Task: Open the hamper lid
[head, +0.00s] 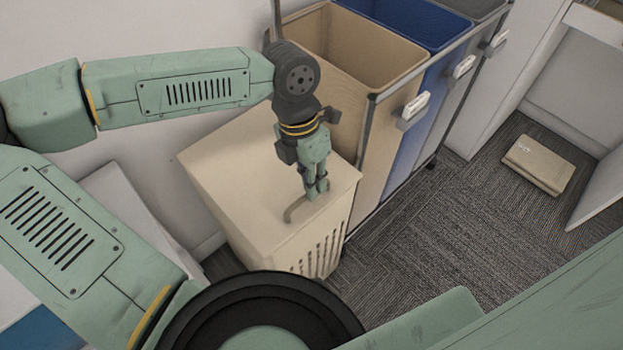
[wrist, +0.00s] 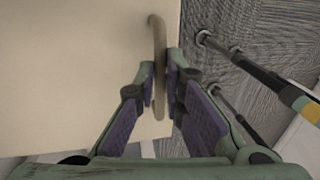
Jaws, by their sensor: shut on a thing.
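The hamper (head: 318,255) is a cream box with slots in its front, standing against the bins. Its flat lid (head: 228,165) looks closed in the head view, and it also fills the upper left of the wrist view (wrist: 70,75). A curved handle (head: 294,208) is on the lid near its front edge; it shows in the wrist view (wrist: 158,40). My gripper (head: 316,190) points down at the lid. In the wrist view its fingertips (wrist: 161,78) are shut on the handle, one on each side. The fingers cover part of the handle.
A rack of tall open bins, tan (head: 350,45), blue (head: 405,22) and grey, stands right behind the hamper. The carpet (head: 430,245) in front of the bins is clear.

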